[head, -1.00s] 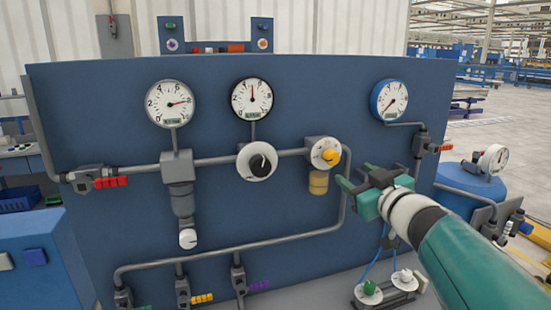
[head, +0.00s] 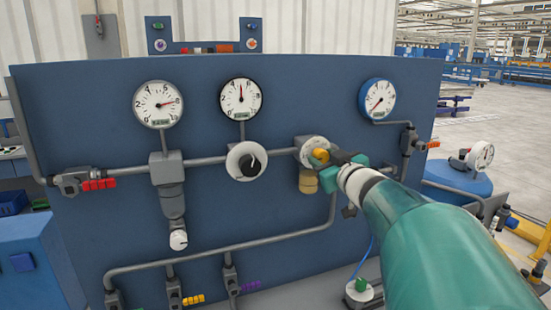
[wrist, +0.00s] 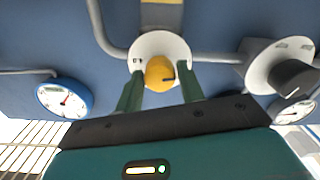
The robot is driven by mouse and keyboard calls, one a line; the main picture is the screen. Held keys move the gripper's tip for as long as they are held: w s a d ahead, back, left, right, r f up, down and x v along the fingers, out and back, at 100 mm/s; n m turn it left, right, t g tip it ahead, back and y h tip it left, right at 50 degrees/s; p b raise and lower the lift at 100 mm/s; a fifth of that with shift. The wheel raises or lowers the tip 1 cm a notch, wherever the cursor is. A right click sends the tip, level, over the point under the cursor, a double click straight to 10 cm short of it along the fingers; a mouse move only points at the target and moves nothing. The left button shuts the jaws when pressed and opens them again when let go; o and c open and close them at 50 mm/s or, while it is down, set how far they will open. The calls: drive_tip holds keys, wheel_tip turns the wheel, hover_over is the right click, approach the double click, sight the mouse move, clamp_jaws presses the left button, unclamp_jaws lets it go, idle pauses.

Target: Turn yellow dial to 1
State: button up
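The yellow dial (head: 321,155) sits on a round white plate (head: 309,146) on the blue panel, right of the black dial. In the wrist view the yellow dial (wrist: 160,72) shows a dark pointer mark on its right side. My gripper (head: 332,164) is right in front of it. In the wrist view the two green fingers (wrist: 161,92) are apart, one at each lower side of the dial, with no clear sign of pressing on it. The number marks on the plate are too small to read.
A black dial (head: 247,161) on a white plate is to the left on the same pipe. Several gauges, including the blue-rimmed gauge (head: 377,99), hang above. A red-handled valve (head: 84,182) is at the far left. Pipes stand out from the panel.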

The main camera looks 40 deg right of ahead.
drive_tip(key=c, duration=0.5)
drive_tip(key=shift+c, duration=0.2)
drive_tip(key=shift+m, duration=0.4)
drive_tip(key=m, duration=0.4)
drive_tip(key=shift+m, duration=0.3)
drive_tip(key=m, duration=0.4)
drive_tip(key=shift+m, duration=0.3)
drive_tip(key=o, duration=1)
drive_tip(key=shift+c, duration=0.2)
drive_tip(key=shift+s, duration=0.1)
